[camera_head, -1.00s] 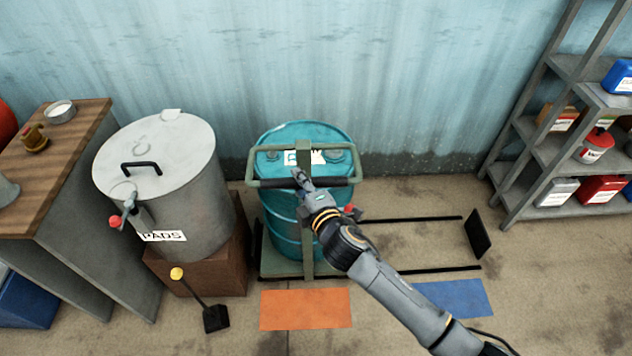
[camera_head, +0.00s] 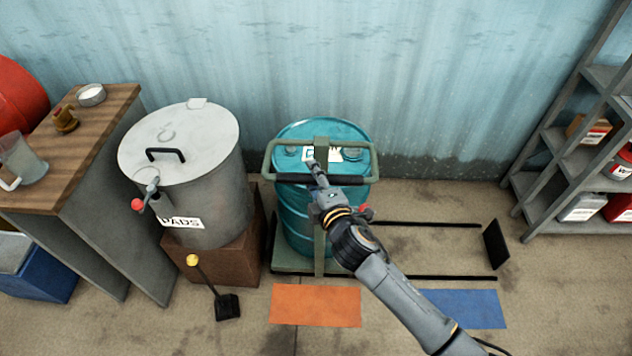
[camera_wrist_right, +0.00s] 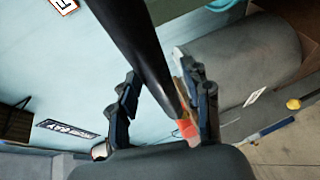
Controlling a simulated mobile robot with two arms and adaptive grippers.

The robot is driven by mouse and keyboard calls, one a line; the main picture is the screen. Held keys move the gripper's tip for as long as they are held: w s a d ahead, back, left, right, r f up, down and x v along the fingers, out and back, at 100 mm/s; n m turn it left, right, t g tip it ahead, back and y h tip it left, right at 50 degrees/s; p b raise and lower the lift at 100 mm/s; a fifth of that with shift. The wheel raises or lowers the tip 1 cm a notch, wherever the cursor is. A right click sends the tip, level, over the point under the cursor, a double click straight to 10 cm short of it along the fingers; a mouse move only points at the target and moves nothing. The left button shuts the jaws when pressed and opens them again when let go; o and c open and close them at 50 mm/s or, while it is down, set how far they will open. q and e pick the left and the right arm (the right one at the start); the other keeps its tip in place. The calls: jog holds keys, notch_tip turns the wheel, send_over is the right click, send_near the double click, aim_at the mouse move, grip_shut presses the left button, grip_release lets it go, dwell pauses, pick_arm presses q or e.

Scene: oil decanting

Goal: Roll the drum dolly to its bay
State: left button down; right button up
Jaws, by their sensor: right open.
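The drum dolly has a green base (camera_head: 292,262) and an upright green frame with a black handle grip (camera_head: 346,180). It carries a teal drum (camera_head: 290,215) with a white label on top, close to the wall. My right gripper (camera_head: 314,168) is at the handle. In the right wrist view its two fingers (camera_wrist_right: 160,78) are open, with the black handle bar (camera_wrist_right: 140,50) running between them; I cannot tell whether they touch it. My left gripper is not in view.
Two black floor rails (camera_head: 430,225) run right from the dolly to a black end plate (camera_head: 496,244). Orange (camera_head: 315,305) and blue (camera_head: 465,308) floor patches lie in front. A grey PADS bin (camera_head: 200,215) stands left of the dolly; shelves (camera_head: 560,150) stand at right.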

jog(key=v, duration=1.2)
jog(key=shift+w+a, duration=0.1)
jog(key=shift+a, duration=0.05)
jog(key=d+f+m+g+h, duration=0.2)
jog(key=d+f, duration=0.2)
jog(key=f, duration=0.6)
jog(key=d+f+m+g+h, duration=0.1)
jog(key=d+f+m, duration=0.2)
jog(key=f, duration=0.6)
jog(key=s+d+f+m+g+h, duration=0.15)
jog(key=s+d+f, duration=0.25)
jog(key=f, duration=0.4)
jog(key=s+d+f+m+g+h, duration=0.1)
jog(key=s+d+f+m+g, duration=0.2)
jog(key=f, duration=0.5)
jog(key=s+d+f+m+g, duration=0.2)
jog(key=s+f, duration=0.3)
jog(key=s, duration=0.6)
jog(key=s+d+f+m+g, duration=0.1)
jog(key=s+d+f+m, duration=0.3)
jog(key=s, duration=0.6)
jog(key=s+d+f+m+g+h, duration=0.1)
jog(key=s+d+f+m+g, duration=0.1)
jog(key=s+f, duration=0.5)
jog(key=s+d+m, duration=0.1)
jog(key=s+m, duration=0.1)
jog(key=s, duration=0.2)
jog(key=shift+s+d+f+g, duration=0.3)
jog(key=shift+s+d+g, duration=0.05)
